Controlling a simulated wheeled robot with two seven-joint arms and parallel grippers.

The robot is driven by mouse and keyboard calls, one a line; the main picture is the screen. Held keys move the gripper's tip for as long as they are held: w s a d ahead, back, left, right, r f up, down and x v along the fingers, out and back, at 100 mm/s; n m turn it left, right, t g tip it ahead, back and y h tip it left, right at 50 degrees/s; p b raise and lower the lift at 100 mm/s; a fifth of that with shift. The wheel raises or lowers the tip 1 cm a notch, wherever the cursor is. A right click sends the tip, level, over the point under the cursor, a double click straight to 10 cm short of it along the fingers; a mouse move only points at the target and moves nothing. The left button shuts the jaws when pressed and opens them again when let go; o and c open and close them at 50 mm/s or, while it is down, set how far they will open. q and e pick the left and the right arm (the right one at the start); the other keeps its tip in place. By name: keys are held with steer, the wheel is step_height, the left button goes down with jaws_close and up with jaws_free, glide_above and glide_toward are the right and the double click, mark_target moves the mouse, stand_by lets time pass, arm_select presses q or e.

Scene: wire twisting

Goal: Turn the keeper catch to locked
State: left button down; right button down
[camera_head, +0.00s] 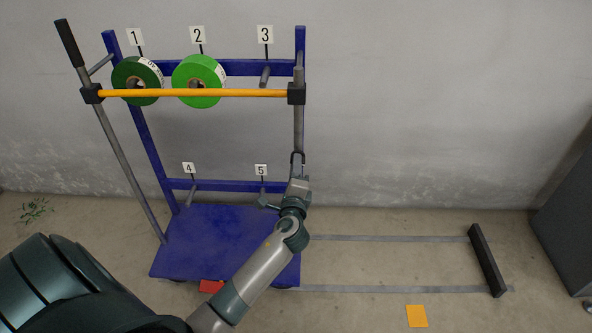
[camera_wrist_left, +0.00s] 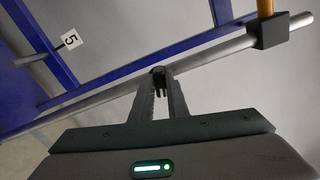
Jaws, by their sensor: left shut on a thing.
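My left gripper (camera_head: 298,160) is at the right-hand grey post of the blue rack, below the orange keeper bar (camera_head: 200,93). In the left wrist view its fingers (camera_wrist_left: 160,90) are shut on a small black piece (camera_wrist_left: 158,74) at the grey post, which looks like the keeper catch. The fingers hide part of it, and I cannot tell its turn position. The orange bar runs across the front of a dark green reel (camera_head: 125,70) and a bright green reel (camera_head: 187,72). Its right end sits in a black block (camera_head: 297,88). My right gripper is not in view.
The blue rack base (camera_head: 205,240) stands on the floor. Pegs 3 (camera_head: 265,75), 4 (camera_head: 192,190) and 5 are bare. Grey floor strips lead right to a black stop bar (camera_head: 487,260). A dark cabinet (camera_head: 570,225) stands far right. An orange square (camera_head: 417,316) lies in front.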

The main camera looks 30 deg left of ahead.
arm_select(q)
steer(key=shift+f+n+b, duration=0.2)
steer(key=shift+n+b, duration=0.4)
steer(key=shift+n, duration=0.9)
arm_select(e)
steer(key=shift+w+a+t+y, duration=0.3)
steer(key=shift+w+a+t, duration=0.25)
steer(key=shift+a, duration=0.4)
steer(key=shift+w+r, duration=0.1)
arm_select(q)
steer(key=c, duration=1.7)
jaws_free()
steer(key=shift+r, duration=0.1)
steer(key=shift+s, duration=0.1)
steer(key=v, duration=1.7)
steer(key=shift+d, duration=0.2)
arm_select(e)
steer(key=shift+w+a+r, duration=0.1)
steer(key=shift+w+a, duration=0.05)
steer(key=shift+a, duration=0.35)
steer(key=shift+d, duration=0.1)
